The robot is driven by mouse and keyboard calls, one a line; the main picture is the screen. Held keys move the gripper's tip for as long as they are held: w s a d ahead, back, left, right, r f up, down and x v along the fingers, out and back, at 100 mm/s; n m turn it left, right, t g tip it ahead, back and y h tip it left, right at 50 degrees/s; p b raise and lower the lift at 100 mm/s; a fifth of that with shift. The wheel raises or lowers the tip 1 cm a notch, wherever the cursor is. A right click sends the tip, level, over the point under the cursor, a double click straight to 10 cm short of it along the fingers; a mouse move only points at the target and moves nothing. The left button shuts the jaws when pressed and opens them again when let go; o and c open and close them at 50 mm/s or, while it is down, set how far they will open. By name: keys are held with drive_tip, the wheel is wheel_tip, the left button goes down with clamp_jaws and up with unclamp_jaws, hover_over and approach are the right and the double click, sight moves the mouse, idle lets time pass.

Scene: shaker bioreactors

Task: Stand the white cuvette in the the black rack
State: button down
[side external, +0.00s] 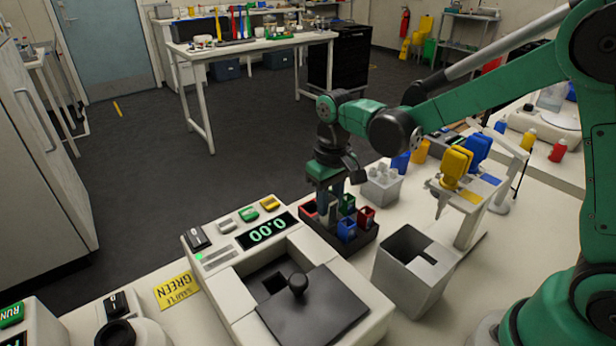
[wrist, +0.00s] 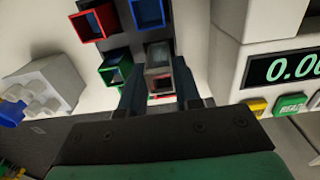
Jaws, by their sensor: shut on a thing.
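My gripper (side external: 329,205) points down over the black rack (side external: 364,243). In the wrist view its two fingers (wrist: 161,92) are shut on the white cuvette (wrist: 158,55), which looks pale grey and open-topped. The cuvette is roughly upright, at the rack's row of slots, beside the green cuvette (wrist: 115,68). The fingers partly hide it, and I cannot tell whether its foot is inside a slot. The rack (wrist: 122,40) also holds red (wrist: 97,20) and blue (wrist: 150,12) cuvettes.
A balance with a 0.00 display (side external: 268,231) stands just left of the rack. A grey open bin (side external: 408,272) is to its right. A pale block with white caps (side external: 382,184) stands behind it. A stand with yellow and blue pipettes (side external: 456,167) is further right.

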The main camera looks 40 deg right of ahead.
drive_tip(key=shift+f, duration=0.25)
drive_tip(key=shift+f, duration=0.65)
drive_tip(key=c, duration=0.5)
unclamp_jaws()
drive_tip(key=shift+c, duration=0.2)
wheel_tip(320, 180, up, 7)
